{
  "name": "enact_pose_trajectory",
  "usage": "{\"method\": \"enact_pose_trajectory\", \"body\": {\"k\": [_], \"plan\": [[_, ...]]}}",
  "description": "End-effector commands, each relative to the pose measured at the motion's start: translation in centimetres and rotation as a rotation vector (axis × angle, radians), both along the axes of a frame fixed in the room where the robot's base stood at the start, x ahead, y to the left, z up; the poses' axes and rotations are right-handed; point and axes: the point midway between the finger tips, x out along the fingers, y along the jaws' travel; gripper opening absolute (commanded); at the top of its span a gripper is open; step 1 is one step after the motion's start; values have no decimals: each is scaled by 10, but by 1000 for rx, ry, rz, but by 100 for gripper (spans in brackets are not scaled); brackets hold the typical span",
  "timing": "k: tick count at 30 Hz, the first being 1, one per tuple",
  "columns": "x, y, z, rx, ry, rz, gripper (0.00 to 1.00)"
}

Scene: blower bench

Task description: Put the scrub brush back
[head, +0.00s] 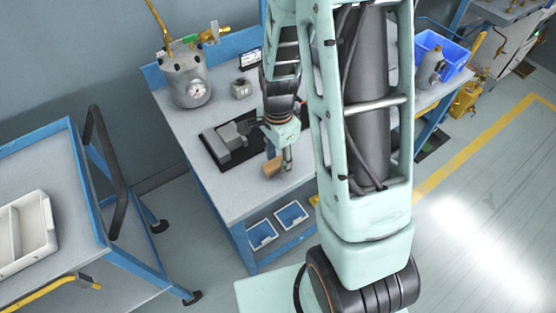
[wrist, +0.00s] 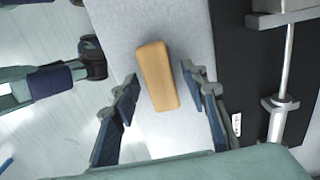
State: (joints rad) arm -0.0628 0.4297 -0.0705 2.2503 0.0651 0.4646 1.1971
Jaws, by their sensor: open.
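The scrub brush shows as a tan wooden block (wrist: 157,77) lying on the grey bench top, close to the edge of a black mat. It also shows as a small tan block in the head view (head: 271,167), near the bench's front edge. Any bristles are hidden. My gripper (wrist: 159,74) is open, with one finger on each side of the block in the wrist view and gaps on both sides. In the head view my gripper (head: 287,155) points down beside the block. I cannot tell how far the fingertips are above the bench.
A grey metal fixture (head: 232,147) sits on the black mat (head: 212,153). A pressure pot (head: 188,82) with a gauge and a small grey block (head: 241,89) stand behind. A blue bin (head: 440,55) is far right. A cart with a white tray (head: 42,240) stands left, across a floor gap.

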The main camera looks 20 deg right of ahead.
Motion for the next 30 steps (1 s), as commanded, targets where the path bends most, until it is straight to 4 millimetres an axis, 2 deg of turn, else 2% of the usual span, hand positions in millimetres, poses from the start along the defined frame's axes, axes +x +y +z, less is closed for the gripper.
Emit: {"method": "enact_pose_trajectory", "body": {"k": [9,15,21,30], "plan": [[2,0,65,1,-8,1,41],[2,0,98,1,-6,1,41],[0,0,112,0,-1,0,41],[0,0,113,0,-1,0,41]]}}
